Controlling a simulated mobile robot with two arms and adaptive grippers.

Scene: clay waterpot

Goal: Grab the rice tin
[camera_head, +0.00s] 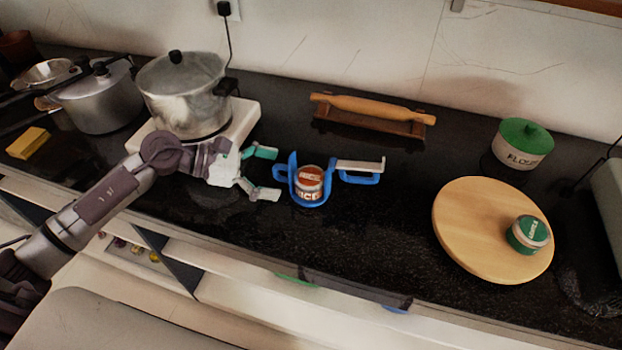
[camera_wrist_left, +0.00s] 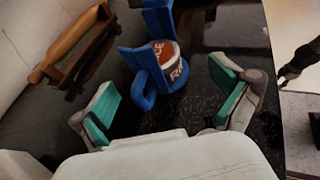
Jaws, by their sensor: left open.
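The rice tin (camera_head: 309,180) is a small round tin with a red-brown lid and "RICE" lettering. It sits in a blue holder (camera_head: 363,179) with handles on the dark counter. My left gripper (camera_head: 272,173) is open and empty, just left of the tin, with its fingers pointing toward it. In the left wrist view the tin (camera_wrist_left: 172,62) and the blue holder (camera_wrist_left: 148,82) lie ahead, between and beyond the open fingers (camera_wrist_left: 170,108). The holder's blue wall and handle hide part of the tin there. My right gripper is not in view.
A large pot (camera_head: 183,92) on a white stove (camera_head: 246,122) stands behind my left arm. A rolling pin on a wooden stand (camera_head: 372,110) lies behind the tin. A round board (camera_head: 470,235) with a green-lidded tin (camera_head: 528,234) is at right, with a flour tin (camera_head: 521,146) behind.

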